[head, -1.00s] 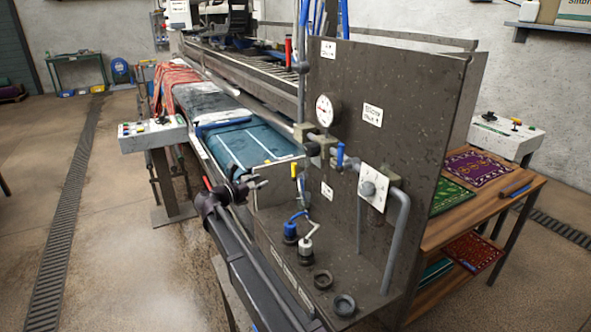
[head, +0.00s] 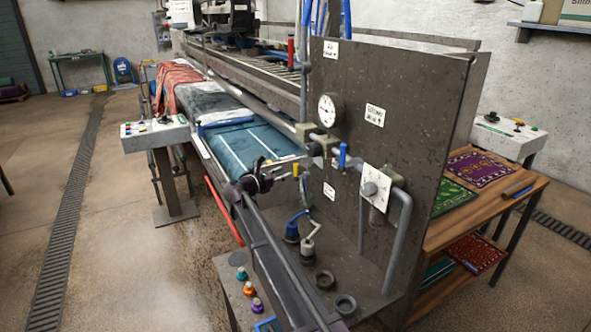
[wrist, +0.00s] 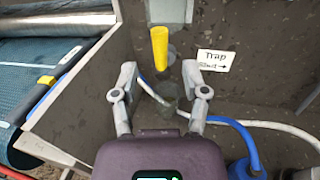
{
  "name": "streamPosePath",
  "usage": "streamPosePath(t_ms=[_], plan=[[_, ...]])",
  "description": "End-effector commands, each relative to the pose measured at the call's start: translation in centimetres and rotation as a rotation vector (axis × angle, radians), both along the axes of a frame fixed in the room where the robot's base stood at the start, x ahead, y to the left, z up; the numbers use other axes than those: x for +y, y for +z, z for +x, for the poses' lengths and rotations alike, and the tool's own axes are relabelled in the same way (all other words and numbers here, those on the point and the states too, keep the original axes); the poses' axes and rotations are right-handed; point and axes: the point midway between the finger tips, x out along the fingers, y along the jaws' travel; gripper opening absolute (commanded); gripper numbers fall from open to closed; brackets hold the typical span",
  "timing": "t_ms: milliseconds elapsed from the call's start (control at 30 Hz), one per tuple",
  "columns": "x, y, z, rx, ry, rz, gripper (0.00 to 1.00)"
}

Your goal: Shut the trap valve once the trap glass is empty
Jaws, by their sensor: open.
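The trap valve's yellow lever (wrist: 160,48) points straight down in the wrist view, under a pale block. A white label (wrist: 217,60) beside it reads "Trap" and "Shut" with an arrow to the right; it also shows in the head view (head: 328,191). Below the lever is a small dim greenish see-through shape (wrist: 168,90), perhaps the trap glass; I cannot tell whether it holds liquid. My gripper (wrist: 163,75) is open and empty, its fingers spread on either side of the lever's lower end, with no clear contact. In the head view my gripper (head: 296,165) is by the panel.
The dark panel (head: 400,130) carries a gauge (head: 329,110), a blue lever (head: 343,155) and grey pipes. Blue and white hoses run below the lever, the blue one (wrist: 235,128) at right. A belt with rugs (head: 240,145) lies at left. Several coloured knobs (head: 249,289) sit at front.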

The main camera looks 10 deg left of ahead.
Motion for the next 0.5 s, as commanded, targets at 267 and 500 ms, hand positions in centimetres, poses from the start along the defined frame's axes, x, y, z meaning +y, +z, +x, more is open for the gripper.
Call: streamPosePath(t_ms=[267, 500], plan=[[-2.7, 0.0, 2.8, 0.000, -0.001, 0.000, 0.58], [-3.8, 0.0, 3.9, 0.000, -0.001, 0.000, 0.58]])
